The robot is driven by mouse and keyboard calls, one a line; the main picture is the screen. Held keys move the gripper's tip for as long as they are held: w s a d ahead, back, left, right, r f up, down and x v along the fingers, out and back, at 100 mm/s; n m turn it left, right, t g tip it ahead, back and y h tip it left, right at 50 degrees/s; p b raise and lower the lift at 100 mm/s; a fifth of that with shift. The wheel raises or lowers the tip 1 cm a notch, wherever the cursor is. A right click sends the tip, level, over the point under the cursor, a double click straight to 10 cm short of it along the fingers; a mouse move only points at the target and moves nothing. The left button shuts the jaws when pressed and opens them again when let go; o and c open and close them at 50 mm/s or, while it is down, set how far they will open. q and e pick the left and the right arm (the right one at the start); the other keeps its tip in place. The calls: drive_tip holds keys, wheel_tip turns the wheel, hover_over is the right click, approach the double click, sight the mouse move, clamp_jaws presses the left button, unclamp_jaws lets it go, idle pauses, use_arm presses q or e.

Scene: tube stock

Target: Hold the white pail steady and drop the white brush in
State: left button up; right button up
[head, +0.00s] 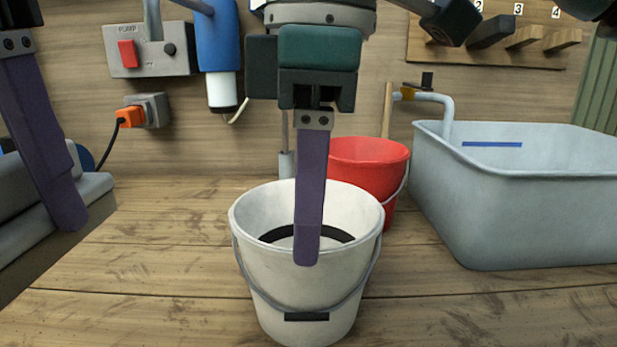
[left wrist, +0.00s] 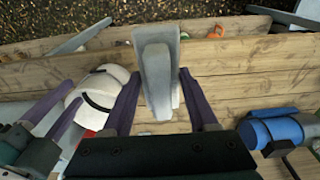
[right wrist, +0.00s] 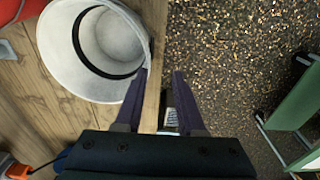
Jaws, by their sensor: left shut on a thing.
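The white pail (head: 262,290) stands upright on the wooden table, its bail hanging at the front. My right gripper (head: 306,262) points down at its front rim; one finger hides the other in the head view. In the right wrist view its fingers (right wrist: 162,72) are apart with nothing gripped between them, the left one close against the rim. My left gripper (left wrist: 160,73) is shut on a pale grey object, apparently the white brush (left wrist: 158,92), with a long raised part; no bristles show. It also shows at the left of the head view (head: 92,200), apart from the pail.
A red pail (head: 370,165) stands close behind the white pail, and a large grey basin (head: 530,220) is to the right. A switch box (head: 150,55) and blue tool (head: 218,40) are on the back wall. The table between the grey object and the white pail is clear.

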sight(318, 301)
drive_tip(key=shift+t+h, duration=0.4)
drive_tip(key=w+f, duration=0.1)
drive_tip(key=f, duration=0.2)
drive_tip(key=w+f, duration=0.1)
drive_tip(key=f, duration=0.3)
drive_tip(key=w+d+f, duration=0.1)
drive_tip(key=f, duration=0.2)
drive_tip(key=shift+f, duration=0.2)
clamp_jaws()
idle(1.2)
unclamp_jaws()
